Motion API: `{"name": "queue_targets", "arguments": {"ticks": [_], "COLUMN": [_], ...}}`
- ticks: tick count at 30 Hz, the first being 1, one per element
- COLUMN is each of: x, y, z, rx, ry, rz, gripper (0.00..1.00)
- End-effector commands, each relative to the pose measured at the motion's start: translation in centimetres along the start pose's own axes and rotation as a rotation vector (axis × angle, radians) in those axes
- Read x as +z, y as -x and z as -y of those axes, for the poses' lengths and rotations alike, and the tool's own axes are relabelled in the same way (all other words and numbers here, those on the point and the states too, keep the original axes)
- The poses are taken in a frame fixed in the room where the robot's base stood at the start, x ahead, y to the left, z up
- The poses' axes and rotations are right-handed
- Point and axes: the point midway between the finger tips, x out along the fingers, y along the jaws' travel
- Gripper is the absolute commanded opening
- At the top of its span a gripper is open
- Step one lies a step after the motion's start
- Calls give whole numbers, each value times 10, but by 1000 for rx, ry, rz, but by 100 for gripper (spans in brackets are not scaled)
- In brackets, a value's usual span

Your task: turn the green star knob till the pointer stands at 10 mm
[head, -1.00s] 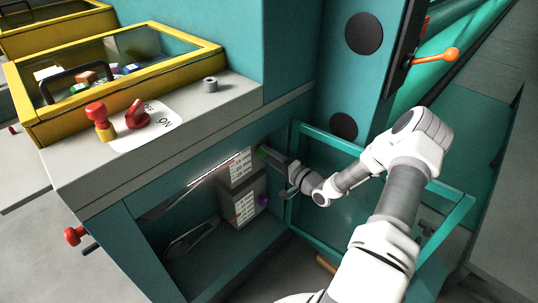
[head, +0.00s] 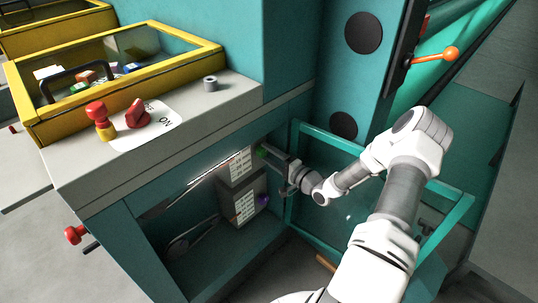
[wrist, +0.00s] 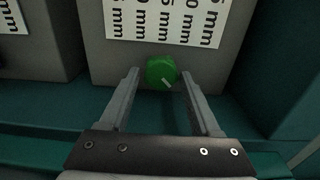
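The green star knob (wrist: 160,72) sits on a grey box below a white card (wrist: 165,20) with rows of "mm" values, cut off at the top. A short pale mark on the knob slants to the lower right. I cannot tell which value it stands for. My gripper (wrist: 160,73) is open, one finger on each side of the knob, with a visible gap on both sides. In the head view the knob (head: 261,152) is small inside the open cabinet, and my gripper (head: 270,157) reaches in beside it, its fingertips hard to make out.
A second grey box with a white card (head: 245,207) and a purple knob (head: 263,200) sits below. A teal framed door (head: 375,150) stands open around my arm. The worktop above holds a red switch (head: 137,114) and a grey ring (head: 210,83).

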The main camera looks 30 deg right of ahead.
Motion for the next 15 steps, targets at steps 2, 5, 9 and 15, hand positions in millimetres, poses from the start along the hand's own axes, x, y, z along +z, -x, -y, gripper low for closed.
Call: {"name": "queue_targets", "arguments": {"ticks": [2, 5, 9, 15], "x": [0, 0, -1, -1], "y": [0, 0, 3, 34], "z": [0, 1, 1, 3], "rx": [-1, -1, -1, 0], "ry": [1, 1, 1, 0], "rz": [-1, -1, -2, -4], "gripper": [63, 63, 63, 63]}}
